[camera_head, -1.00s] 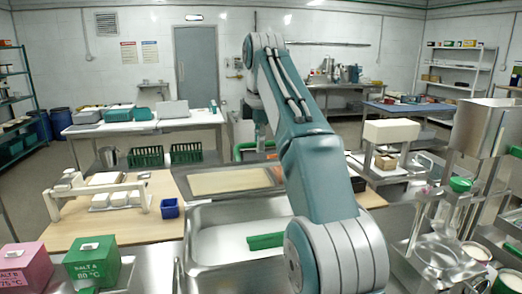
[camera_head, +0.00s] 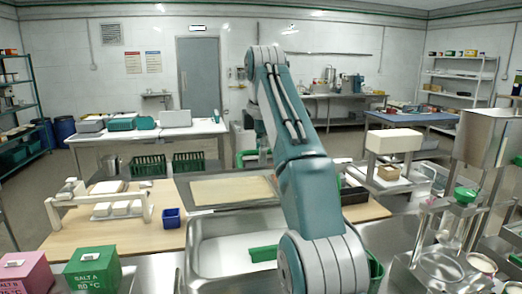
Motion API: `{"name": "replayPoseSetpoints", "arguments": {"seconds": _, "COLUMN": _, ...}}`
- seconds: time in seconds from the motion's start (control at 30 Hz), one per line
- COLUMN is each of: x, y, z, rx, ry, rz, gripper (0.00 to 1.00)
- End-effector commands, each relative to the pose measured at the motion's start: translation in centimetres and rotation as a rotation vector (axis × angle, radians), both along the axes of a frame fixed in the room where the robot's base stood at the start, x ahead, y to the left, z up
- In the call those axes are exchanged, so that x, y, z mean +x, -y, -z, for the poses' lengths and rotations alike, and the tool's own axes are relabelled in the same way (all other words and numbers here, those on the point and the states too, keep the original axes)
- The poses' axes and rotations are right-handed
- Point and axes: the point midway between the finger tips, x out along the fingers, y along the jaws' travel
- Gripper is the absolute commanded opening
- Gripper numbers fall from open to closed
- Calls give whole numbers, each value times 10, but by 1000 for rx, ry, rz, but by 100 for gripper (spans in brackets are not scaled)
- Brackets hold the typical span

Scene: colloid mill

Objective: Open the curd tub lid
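A steel tub (camera_head: 212,260) with a rounded rim stands in front of me at the middle, and its inside shows pale. A green bar-shaped piece (camera_head: 263,253) lies in or over it, partly behind my arm. A flat tan panel in a steel frame (camera_head: 232,190) lies just behind the tub; I cannot tell whether it is the curd tub lid. My teal and grey arm rises in front of the tub's right side and folds at the top. My gripper does not show; the arm hides what is behind it.
A green salt box (camera_head: 92,272) and a pink one (camera_head: 25,274) stand at the front left. A small blue bin (camera_head: 171,217) and a white press frame (camera_head: 98,207) are on the wooden table. Steel machinery (camera_head: 440,262) crowds the right. Floor shows at the far left.

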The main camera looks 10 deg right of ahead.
Motion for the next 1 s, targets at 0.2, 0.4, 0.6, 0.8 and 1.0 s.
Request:
{"name": "replayPoseSetpoints", "arguments": {"seconds": 0.2, "x": -2, "y": 0, "z": -3, "rx": 0, "ry": 4, "rz": 0, "gripper": 54}}
{"name": "replayPoseSetpoints", "arguments": {"seconds": 0.4, "x": -3, "y": 0, "z": -4, "rx": 0, "ry": 6, "rz": 0, "gripper": 54}}
{"name": "replayPoseSetpoints", "arguments": {"seconds": 0.6, "x": -4, "y": 0, "z": -5, "rx": 0, "ry": 8, "rz": 0, "gripper": 54}}
{"name": "replayPoseSetpoints", "arguments": {"seconds": 0.8, "x": -8, "y": 0, "z": -3, "rx": 0, "ry": 7, "rz": 0, "gripper": 54}}
{"name": "replayPoseSetpoints", "arguments": {"seconds": 1.0, "x": -15, "y": 0, "z": 1, "rx": 0, "ry": 7, "rz": 0, "gripper": 54}}
